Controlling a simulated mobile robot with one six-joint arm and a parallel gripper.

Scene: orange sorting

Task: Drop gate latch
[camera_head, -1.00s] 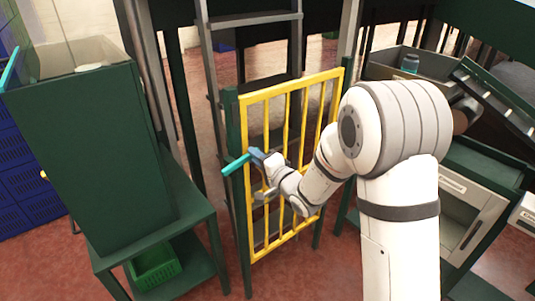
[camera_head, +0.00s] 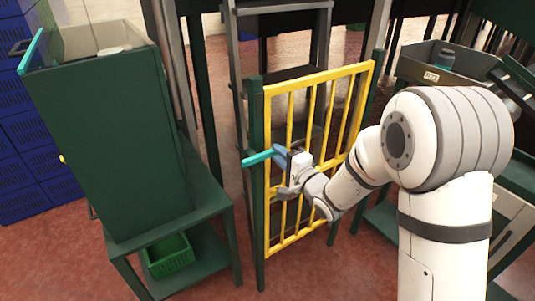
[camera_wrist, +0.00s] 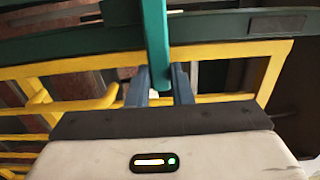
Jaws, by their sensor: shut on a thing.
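The yellow barred gate (camera_head: 318,82) stands upright between dark green posts, in front of a ladder. The teal latch bar (camera_head: 257,158) sticks out to the left at the gate's left post. My gripper (camera_head: 280,157) is at the latch, with its fingers shut on it. In the wrist view the teal latch (camera_wrist: 155,40) runs down between the two blue fingers of my gripper (camera_wrist: 160,85). The yellow gate frame (camera_wrist: 220,52) lies behind them. The latch's seat on the post is not clearly seen.
A tall dark green bin (camera_head: 110,140) stands on a green stand at the left, with a green basket (camera_head: 168,256) on its lower shelf. Blue crates (camera_head: 30,180) are at the far left. A grey tray with a jar (camera_head: 445,60) is at the right. Red floor shows between.

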